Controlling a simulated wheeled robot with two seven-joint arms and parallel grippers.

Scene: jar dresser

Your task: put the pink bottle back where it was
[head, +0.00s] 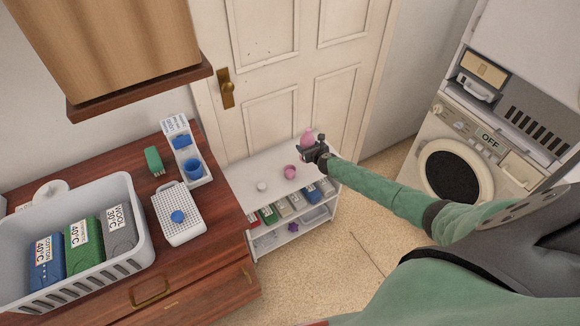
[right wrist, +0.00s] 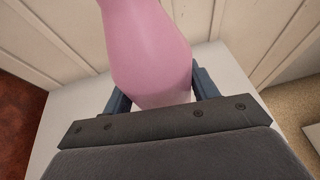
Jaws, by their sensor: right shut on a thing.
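The pink bottle (head: 307,138) is at the far right end of the low white shelf (head: 240,177), near the door. My right gripper (head: 316,150) is shut on it. In the right wrist view the bottle (right wrist: 150,50) stands between the two fingers of the gripper (right wrist: 155,95), with the white shelf top (right wrist: 75,105) below. I cannot tell whether its base touches the shelf top. My left gripper is not in view.
On the shelf top stand a pink cup (head: 290,171) and a small white round item (head: 262,186). Several coloured packs fill the shelf below. A brown dresser (head: 215,225) with a grey basket (head: 70,292) is at left. A panelled door (head: 272,100) stands behind.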

